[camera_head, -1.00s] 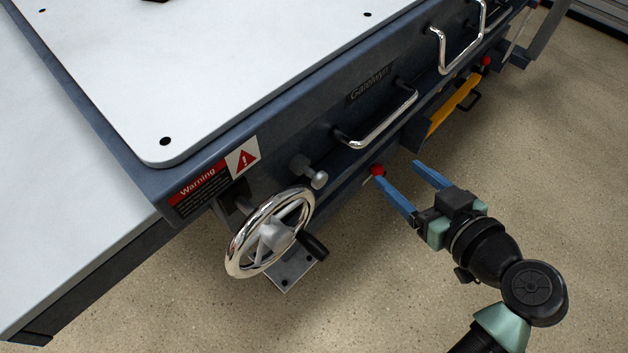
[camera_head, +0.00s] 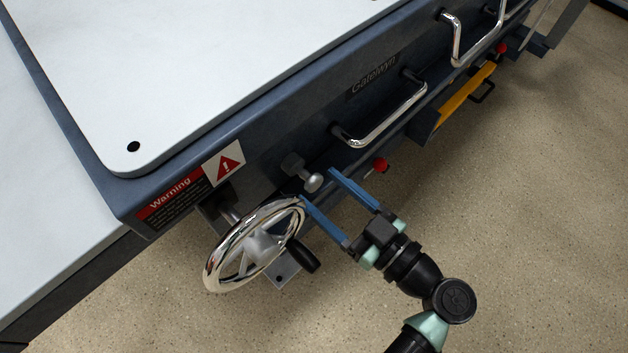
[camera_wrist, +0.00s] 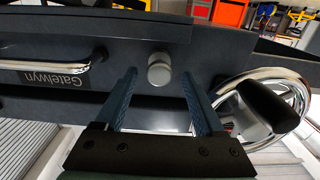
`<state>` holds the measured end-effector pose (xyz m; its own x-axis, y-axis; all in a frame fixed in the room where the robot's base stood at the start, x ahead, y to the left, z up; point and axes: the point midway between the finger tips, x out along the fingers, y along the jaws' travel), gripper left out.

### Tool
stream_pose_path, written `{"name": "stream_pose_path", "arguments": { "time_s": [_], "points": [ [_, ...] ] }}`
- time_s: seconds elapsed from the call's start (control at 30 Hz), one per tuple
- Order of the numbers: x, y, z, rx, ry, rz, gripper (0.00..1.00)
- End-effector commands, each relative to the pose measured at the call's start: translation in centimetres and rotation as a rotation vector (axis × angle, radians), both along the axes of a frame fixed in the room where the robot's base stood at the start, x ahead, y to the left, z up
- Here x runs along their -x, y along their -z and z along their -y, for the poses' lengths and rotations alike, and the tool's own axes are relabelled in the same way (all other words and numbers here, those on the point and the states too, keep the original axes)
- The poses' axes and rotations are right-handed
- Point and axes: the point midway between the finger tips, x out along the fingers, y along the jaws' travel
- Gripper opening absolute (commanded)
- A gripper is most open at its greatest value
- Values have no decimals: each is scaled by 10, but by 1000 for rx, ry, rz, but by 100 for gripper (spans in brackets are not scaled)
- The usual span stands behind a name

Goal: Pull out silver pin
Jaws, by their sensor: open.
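The silver pin (camera_head: 314,183) is a short round-headed knob sticking out of the dark side panel, right of the warning label. In the wrist view the silver pin (camera_wrist: 159,70) shows ahead of my gripper, between the lines of the two fingers and slightly above their tips. My gripper (camera_head: 318,184) has long blue fingers, open, with the tips close to the pin, one on each side in the picture. The wrist view also shows my gripper (camera_wrist: 160,75) empty. I cannot tell whether a finger touches the pin.
A chrome handwheel (camera_head: 218,262) with a black knob (camera_head: 303,256) is just left of my gripper. A chrome handle (camera_head: 385,125) and a red knob (camera_head: 380,165) lie to the right. A yellow bar (camera_head: 465,97) is further along. Open floor (camera_head: 540,230) is at right.

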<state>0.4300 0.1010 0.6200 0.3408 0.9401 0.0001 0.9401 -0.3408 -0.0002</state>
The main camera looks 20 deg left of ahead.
Motion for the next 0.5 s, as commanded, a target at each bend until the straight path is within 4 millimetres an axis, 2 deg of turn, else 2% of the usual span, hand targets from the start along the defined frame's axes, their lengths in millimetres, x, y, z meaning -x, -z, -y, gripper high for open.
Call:
{"name": "stream_pose_path", "arguments": {
  "time_s": [0.1, 0.2, 0.5],
  "points": [
    [-5, 1, -16, 0, -3, 1, 71],
    [-8, 0, -23, 0, -1, 1, 71],
    [-10, -1, -28, 0, 1, 1, 71]
  ]
}}
